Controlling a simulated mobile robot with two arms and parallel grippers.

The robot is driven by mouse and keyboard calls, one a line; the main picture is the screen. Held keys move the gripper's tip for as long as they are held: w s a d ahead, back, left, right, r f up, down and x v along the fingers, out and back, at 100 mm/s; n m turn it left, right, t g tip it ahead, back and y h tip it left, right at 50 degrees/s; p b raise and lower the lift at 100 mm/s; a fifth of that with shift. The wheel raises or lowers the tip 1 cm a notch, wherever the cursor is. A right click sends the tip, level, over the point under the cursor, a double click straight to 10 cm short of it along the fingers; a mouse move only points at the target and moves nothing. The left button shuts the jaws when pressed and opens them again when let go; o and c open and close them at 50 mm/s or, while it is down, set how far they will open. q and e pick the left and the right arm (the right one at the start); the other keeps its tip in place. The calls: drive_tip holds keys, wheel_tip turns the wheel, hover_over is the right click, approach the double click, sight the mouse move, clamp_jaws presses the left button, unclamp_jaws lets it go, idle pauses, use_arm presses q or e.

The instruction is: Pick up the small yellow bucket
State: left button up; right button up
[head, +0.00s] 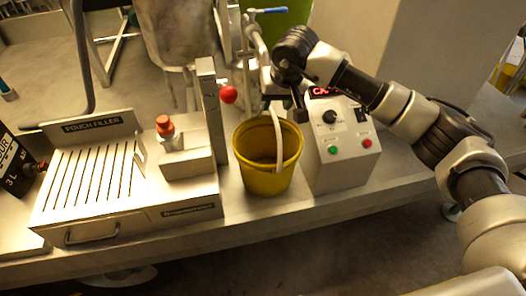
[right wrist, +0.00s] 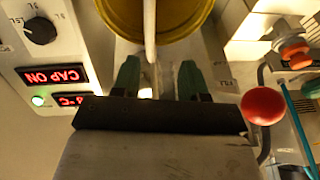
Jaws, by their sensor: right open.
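The small yellow bucket (head: 262,181) stands upright on the metal bench between the pouch filler and a control box. A pale curved strip (head: 279,142) rises from it toward my right gripper; I cannot tell whether it is a handle or a hose. My right gripper (head: 284,103) is open above the bucket's back rim. In the right wrist view the two green fingers (right wrist: 160,78) are apart, with the pale strip (right wrist: 150,22) running down between them and the yellow bucket (right wrist: 186,24) beyond. My left gripper is not in view.
The control box (head: 342,165) with a lit display stands close right of the bucket. The pouch filler (head: 92,170), a red ball knob (head: 228,94) and an orange-topped part (head: 165,126) are to the left. A blue-handled valve (head: 266,11) is behind. The bench's front edge is clear.

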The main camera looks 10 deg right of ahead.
sight(273, 114)
drive_tip(key=shift+w+d+r+n+t+h, duration=0.3)
drive_tip(key=shift+d+r+h, duration=0.1)
drive_tip(key=shift+d+r, duration=0.15)
drive_tip(key=shift+f, duration=0.15)
drive_tip(key=p+x, duration=0.1)
drive_tip(key=x, duration=0.3)
drive_tip(key=shift+a+f, duration=0.15)
drive_tip(key=p+x, duration=0.2)
drive_tip(key=x, duration=0.2)
drive_tip(key=shift+w+a+f, duration=0.1)
drive_tip(key=shift+w+f, duration=0.15)
drive_tip(key=shift+f, duration=0.1)
drive_tip(key=shift+w+f, duration=0.15)
drive_tip(key=shift+f, duration=0.2)
drive_tip(key=shift+r, duration=0.1)
clamp_jaws()
